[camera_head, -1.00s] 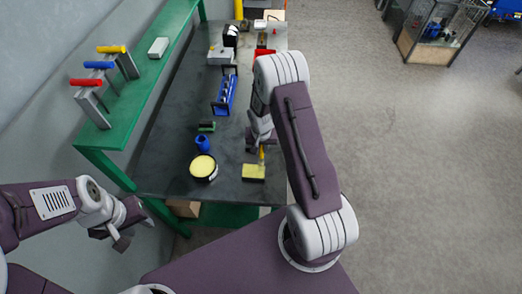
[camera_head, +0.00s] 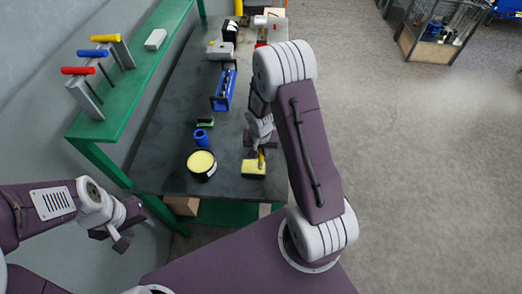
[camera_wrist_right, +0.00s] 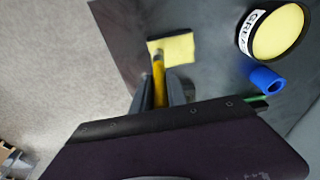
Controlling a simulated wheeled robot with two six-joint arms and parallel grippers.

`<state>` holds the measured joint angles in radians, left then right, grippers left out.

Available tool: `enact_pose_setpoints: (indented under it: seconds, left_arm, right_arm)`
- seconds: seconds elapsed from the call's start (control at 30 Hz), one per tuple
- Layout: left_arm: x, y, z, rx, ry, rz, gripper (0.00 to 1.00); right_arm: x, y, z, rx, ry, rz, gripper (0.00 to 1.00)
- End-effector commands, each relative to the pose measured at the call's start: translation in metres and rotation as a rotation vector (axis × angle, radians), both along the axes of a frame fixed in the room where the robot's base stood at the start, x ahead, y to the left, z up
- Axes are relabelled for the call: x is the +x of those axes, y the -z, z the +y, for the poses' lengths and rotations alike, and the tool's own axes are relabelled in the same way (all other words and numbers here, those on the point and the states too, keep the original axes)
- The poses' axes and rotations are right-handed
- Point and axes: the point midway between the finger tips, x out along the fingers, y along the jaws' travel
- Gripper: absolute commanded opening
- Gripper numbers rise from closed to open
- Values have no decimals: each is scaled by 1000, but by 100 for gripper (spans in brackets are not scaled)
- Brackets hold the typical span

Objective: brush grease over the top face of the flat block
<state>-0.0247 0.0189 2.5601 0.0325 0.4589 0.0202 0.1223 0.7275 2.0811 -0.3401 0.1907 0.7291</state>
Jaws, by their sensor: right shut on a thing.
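The flat block (camera_head: 253,170) lies near the table's front right corner. Its top looks mostly yellow, and a dark edge shows; it is also in the right wrist view (camera_wrist_right: 180,47). My right gripper (camera_head: 262,144) is shut on a yellow-handled brush (camera_wrist_right: 159,75). The brush reaches down to the block's top; its bristles are hard to make out and I cannot tell whether they touch. The black tin of yellow grease (camera_head: 201,163) stands open to the left of the block. My left gripper (camera_head: 120,241) is left of the table, away from these things; its jaws are unclear.
A blue cylinder (camera_head: 201,138) and a small green and black item (camera_head: 205,122) stand behind the tin. A blue rack (camera_head: 224,88) is further back. A green shelf (camera_head: 120,110) with coloured-handle tools runs along the left. The table between tin and block is clear.

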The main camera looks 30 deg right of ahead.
Motion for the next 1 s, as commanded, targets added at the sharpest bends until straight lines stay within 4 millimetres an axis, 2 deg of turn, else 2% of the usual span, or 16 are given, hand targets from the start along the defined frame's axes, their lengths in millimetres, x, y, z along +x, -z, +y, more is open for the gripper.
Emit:
enact_pose_setpoints:
  seconds: [0.17,0.63,1.0]
  left_arm:
    - [0,-3,0,0,0,0,36]
    - [0,-51,0,0,0,0,36]
    - [0,-52,0,0,0,0,36]
  right_arm:
    - [0,-3,0,0,0,1,0]
    - [0,-60,0,0,0,-1,0]
    - [0,-62,0,0,0,0,0]
